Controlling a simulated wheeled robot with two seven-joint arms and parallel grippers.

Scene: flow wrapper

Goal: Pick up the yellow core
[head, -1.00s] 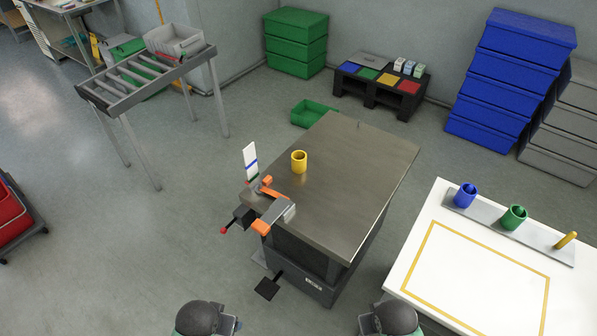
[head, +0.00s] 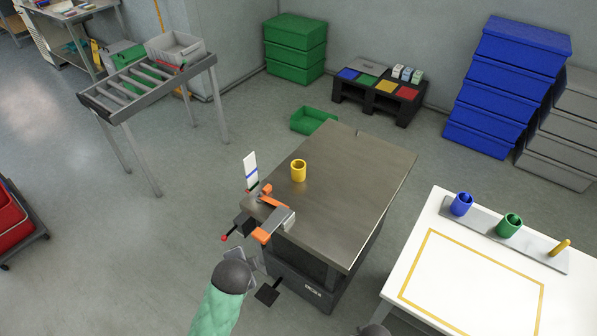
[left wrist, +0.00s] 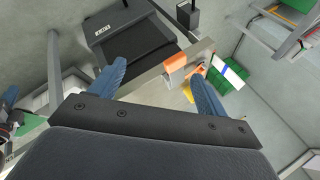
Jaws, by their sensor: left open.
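The yellow core (head: 298,172) is a short upright hollow cylinder on the grey metal table (head: 345,195), near its far left side. In the left wrist view a small yellow patch (left wrist: 188,94), probably the core, shows beside the right-hand finger, partly hidden. My left gripper (head: 245,259) is low at the table's near left corner, well short of the core. Its two blue fingers (left wrist: 158,88) are spread apart in the left wrist view with nothing held between them. Only a dark tip of my right arm shows at the bottom edge in the head view; its gripper is out of view.
An orange and grey clamp-like fixture (head: 272,215) with a white upright plate (head: 250,170) sits on the table's left edge, between my left gripper and the core. A white table (head: 470,285) at right holds a blue core (head: 461,204) and a green core (head: 508,225).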

